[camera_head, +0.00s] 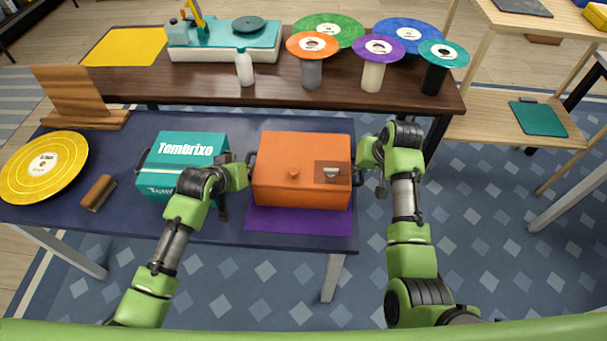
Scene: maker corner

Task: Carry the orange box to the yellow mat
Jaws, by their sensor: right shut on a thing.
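The orange box (278,190) has a lid with a knob and dark side handles, and sits at or just above the purple mat (300,222) on the near navy table; I cannot tell if they touch. My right gripper (364,160) is shut on the box's right handle, which it mostly hides. My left gripper (242,177) is at the box's left handle; its fingers are too small and hidden to show whether they are shut. The yellow mat (125,46) lies bare at the left end of the farther brown table.
A teal Tembrixo box (160,165), brush (98,193), yellow record (42,166) and wooden stand (80,98) are on the near table. The brown table (200,80) holds a turntable (222,50), a white bottle (244,68) and several records on stands.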

